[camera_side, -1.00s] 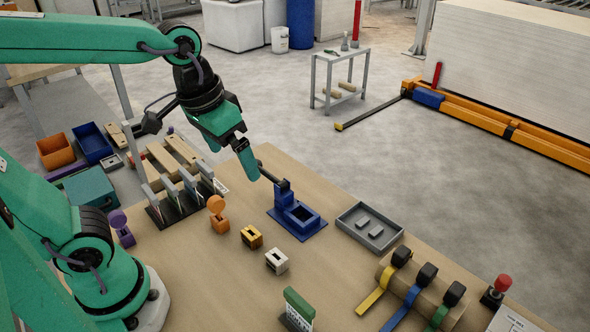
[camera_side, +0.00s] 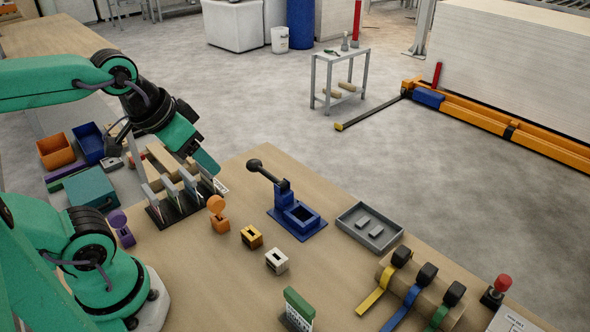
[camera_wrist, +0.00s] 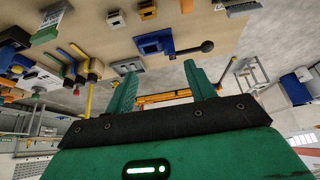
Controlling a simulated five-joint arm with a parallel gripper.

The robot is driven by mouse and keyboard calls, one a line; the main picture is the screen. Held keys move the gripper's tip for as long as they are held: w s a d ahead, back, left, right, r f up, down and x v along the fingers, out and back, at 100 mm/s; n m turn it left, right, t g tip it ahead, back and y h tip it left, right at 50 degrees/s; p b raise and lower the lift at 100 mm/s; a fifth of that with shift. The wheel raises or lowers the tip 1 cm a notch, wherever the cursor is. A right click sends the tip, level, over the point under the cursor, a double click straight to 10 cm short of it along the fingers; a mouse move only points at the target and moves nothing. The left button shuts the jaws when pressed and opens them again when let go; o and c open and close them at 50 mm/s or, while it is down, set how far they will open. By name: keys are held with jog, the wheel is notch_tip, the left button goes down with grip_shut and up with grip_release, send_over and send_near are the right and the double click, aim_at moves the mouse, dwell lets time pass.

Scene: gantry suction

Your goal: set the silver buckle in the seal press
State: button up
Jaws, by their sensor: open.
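The silver buckle (camera_side: 277,261), a small pale block with a dark slot, stands on the wooden table in front of the seal press. It also shows near the top of the wrist view (camera_wrist: 115,17). The blue seal press (camera_side: 307,224) has an open square pocket, and its black lever (camera_side: 268,172) is raised toward the upper left. The press also shows in the wrist view (camera_wrist: 152,45). My gripper (camera_side: 207,162) is in the air left of the lever, apart from it. In the wrist view its two green fingers (camera_wrist: 160,85) are spread with nothing between them.
A gold buckle (camera_side: 252,237) and an orange round-topped piece (camera_side: 217,213) stand left of the silver buckle. A grey tray (camera_side: 354,236) lies right of the press. A black rack with upright pieces (camera_side: 178,208) is below my gripper. Table between buckles and press is bare.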

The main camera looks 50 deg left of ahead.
jog(key=m+g, duration=0.5)
jog(key=m, duration=1.2)
send_near(276, 257)
jog(key=shift+w+d+f+m+g, duration=0.1)
jog(key=shift+d+f+m+g, duration=0.2)
jog(key=shift+d+f+m, duration=0.2)
jog(key=shift+f, duration=0.1)
jog(key=shift+a+f, duration=0.1)
jog(key=shift+f, duration=1.15)
jog(key=shift+f, duration=2.6)
